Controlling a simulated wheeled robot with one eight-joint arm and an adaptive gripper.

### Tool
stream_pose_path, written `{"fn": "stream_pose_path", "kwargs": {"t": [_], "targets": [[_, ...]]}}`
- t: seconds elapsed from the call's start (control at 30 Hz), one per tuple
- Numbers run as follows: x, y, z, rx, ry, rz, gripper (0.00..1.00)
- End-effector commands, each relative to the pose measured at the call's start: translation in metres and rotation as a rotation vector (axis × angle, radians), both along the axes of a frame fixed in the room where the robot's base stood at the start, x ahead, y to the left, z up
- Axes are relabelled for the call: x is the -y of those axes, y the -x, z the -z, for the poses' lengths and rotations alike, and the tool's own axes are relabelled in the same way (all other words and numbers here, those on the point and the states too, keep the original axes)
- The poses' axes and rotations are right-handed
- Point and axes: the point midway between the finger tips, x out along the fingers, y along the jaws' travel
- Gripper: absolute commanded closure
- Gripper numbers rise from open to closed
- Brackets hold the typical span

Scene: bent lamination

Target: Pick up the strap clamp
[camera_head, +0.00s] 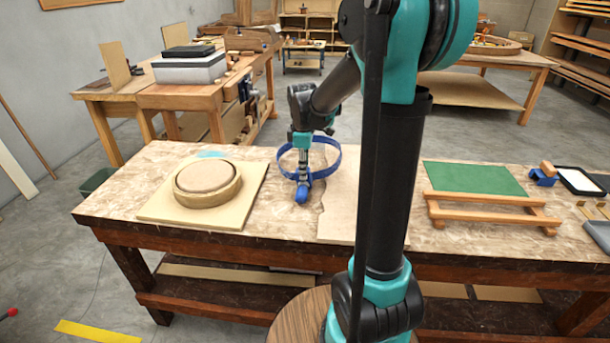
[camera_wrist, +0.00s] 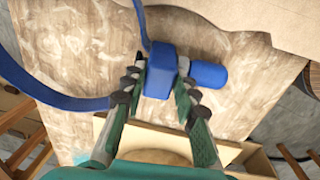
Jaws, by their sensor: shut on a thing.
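The strap clamp is a blue strap loop with a blue body (camera_head: 302,194) at its near side, over the middle of the workbench in the head view. My gripper (camera_head: 303,178) points down, with the loop around it in that view. In the wrist view, the two fingers of my gripper (camera_wrist: 162,72) are shut on the clamp's blue body (camera_wrist: 158,75). A round blue handle (camera_wrist: 209,75) sticks out past the right finger, and the strap (camera_wrist: 50,92) curves off to the left. The gap between clamp and bench top is hard to judge.
The bench top (camera_head: 278,222) is bare beside the clamp. A round wooden form (camera_head: 208,197) on a square board (camera_head: 160,210) stands to the left. A thin pale sheet (camera_head: 338,215) lies right, then a green panel (camera_head: 473,178) and wooden rack (camera_head: 490,214).

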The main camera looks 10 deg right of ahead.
Motion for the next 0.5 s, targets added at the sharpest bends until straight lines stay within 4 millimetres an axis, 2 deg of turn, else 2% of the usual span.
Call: {"fn": "stream_pose_path", "kwargs": {"t": [0.33, 0.5], "targets": [[0.0, 0.0, -0.003, 0.0, 0.0, 0.0, 0.97], [0.0, 0.0, -0.017, 0.0, 0.0, 0.0, 0.97]]}}
